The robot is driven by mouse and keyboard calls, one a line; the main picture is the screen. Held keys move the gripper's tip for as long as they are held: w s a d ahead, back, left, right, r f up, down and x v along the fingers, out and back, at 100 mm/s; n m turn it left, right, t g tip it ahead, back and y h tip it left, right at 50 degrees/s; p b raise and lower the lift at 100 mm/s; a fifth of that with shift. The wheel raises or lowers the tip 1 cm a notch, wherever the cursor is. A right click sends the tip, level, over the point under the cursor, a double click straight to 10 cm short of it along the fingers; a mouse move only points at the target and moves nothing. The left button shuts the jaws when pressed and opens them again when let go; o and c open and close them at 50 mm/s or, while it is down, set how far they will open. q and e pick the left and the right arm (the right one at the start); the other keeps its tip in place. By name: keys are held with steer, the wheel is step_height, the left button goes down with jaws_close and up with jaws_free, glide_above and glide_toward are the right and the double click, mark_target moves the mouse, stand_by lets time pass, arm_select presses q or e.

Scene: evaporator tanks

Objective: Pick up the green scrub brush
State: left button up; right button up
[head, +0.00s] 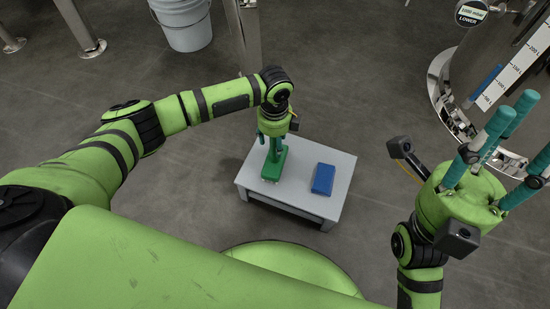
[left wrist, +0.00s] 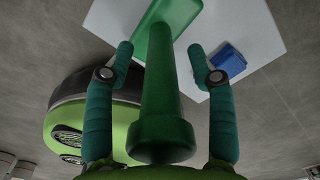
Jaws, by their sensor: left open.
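The green scrub brush (head: 273,165) stands on the left part of a small grey table (head: 252,185), its handle pointing up. My left gripper (head: 272,140) is above it, pointing down. In the left wrist view the brush handle (left wrist: 163,95) rises between the two teal fingers of the open left gripper (left wrist: 160,62), with a gap on each side. The brush's green base lies on the table top.
A blue block-like object (head: 323,179) lies on the right part of the table, and also shows in the left wrist view (left wrist: 228,62). A grey bucket (head: 184,24) stands at the back. A steel tank (head: 480,75) is at the right. The floor around the table is clear.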

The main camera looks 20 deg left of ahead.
arm_select(q)
jaws_close()
steer(key=shift+r, duration=0.15)
